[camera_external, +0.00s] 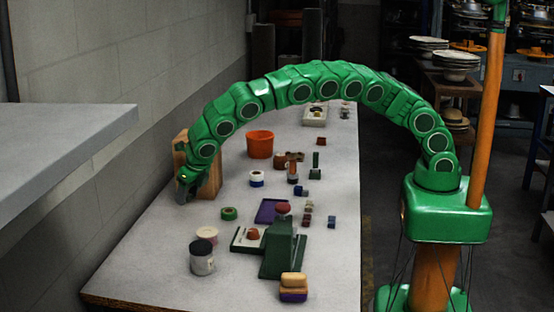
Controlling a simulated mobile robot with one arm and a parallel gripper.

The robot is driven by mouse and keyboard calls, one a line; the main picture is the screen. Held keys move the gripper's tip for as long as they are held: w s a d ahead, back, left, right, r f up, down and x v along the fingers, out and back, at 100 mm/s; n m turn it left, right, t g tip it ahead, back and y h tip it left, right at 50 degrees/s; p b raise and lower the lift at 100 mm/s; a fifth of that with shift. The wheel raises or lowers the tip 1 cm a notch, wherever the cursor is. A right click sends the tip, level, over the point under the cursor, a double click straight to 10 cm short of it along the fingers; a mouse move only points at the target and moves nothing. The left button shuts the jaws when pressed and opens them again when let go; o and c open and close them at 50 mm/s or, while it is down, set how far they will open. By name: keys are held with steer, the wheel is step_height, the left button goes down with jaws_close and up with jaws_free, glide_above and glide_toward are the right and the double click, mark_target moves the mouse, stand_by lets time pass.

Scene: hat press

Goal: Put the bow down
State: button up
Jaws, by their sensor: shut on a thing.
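My gripper (184,192) is at the far left end of my arched green arm, low over the left side of the table. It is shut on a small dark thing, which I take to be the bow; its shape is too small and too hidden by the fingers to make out. A tan wooden block or box (181,150) stands right behind the gripper. I cannot tell whether the held thing touches the table (150,255).
An orange bucket (260,145) stands right of the gripper. A dark green press-like stand (281,252), a purple mat (270,211), a green ring (229,214), jars (201,260) and small blocks crowd the middle and front. The table's left front is clear. A grey shelf (70,130) juts in at left.

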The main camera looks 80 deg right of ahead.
mark_target(189, 199)
steer(key=shift+w+f, duration=0.1)
steer(key=shift+w+a+f, duration=0.1)
steer(key=shift+w+f, duration=0.05)
steer(key=shift+f, duration=1.5)
steer(key=shift+f, duration=0.1)
steer(key=o, duration=1.1)
steer(key=v, duration=1.2)
